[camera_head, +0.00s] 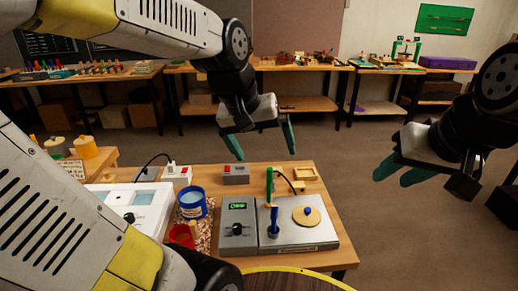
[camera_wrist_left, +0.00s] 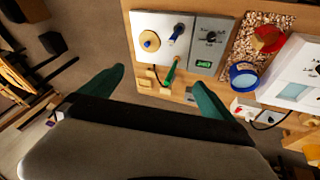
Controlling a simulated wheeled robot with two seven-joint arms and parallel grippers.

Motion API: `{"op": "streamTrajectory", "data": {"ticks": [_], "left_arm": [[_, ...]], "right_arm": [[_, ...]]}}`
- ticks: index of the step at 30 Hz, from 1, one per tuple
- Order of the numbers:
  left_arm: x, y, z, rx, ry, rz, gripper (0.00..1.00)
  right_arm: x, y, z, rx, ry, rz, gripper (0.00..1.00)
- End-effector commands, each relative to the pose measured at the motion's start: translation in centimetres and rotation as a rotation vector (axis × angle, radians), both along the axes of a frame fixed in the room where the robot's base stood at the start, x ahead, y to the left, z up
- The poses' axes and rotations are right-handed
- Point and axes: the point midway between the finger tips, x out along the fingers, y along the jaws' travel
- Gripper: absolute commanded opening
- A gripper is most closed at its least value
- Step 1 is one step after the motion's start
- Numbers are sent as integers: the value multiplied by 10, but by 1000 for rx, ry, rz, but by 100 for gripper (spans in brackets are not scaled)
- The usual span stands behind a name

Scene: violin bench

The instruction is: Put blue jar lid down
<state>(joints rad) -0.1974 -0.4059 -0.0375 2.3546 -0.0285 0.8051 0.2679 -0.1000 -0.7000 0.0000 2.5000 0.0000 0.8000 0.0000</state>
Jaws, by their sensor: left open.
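A round tan lid with a blue knob (camera_head: 306,215) lies flat on the metal plate of the grey device (camera_head: 290,236). The lid also shows in the left wrist view (camera_wrist_left: 150,41). A blue jar (camera_head: 192,204) stands to the left of the device; it also shows in the left wrist view (camera_wrist_left: 243,77). Its top looks uncovered. My left gripper (camera_head: 264,150) is open and empty, above and behind the device, apart from the lid. Its teal fingers are spread in the left wrist view (camera_wrist_left: 160,80). My right gripper (camera_head: 403,172) hangs off the bench's right side, with nothing visible in it.
A blue upright post (camera_head: 274,219) and a green post (camera_head: 269,183) stand beside the lid. A red jar (camera_head: 182,236) sits on the speckled mat. A white device (camera_head: 131,206), a small grey box with a red button (camera_head: 236,173) and a wooden tray (camera_head: 305,173) are nearby.

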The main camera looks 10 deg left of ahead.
Motion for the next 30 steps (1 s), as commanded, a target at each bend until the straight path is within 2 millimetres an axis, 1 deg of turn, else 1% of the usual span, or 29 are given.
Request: {"op": "streamTrajectory", "data": {"ticks": [1, 3, 6, 9, 13, 30], "left_arm": [[-15, 7, 6, 11, -49, -24, 100], [-31, 13, 10, 32, -99, -64, 100], [-47, 19, 13, 61, -151, -105, 100], [-56, 21, 14, 80, -181, -130, 100], [-59, 22, 13, 89, -190, -141, 100], [-59, 22, 14, 87, -189, -139, 100]], "right_arm": [[0, 0, 0, 0, 0, 0, 39], [0, 0, 0, 0, 0, 0, 39], [0, 0, 0, 0, 0, 0, 39], [0, 0, 0, 0, 0, 0, 39], [0, 0, 0, 0, 0, 0, 39], [0, 0, 0, 0, 0, 0, 39]]}}
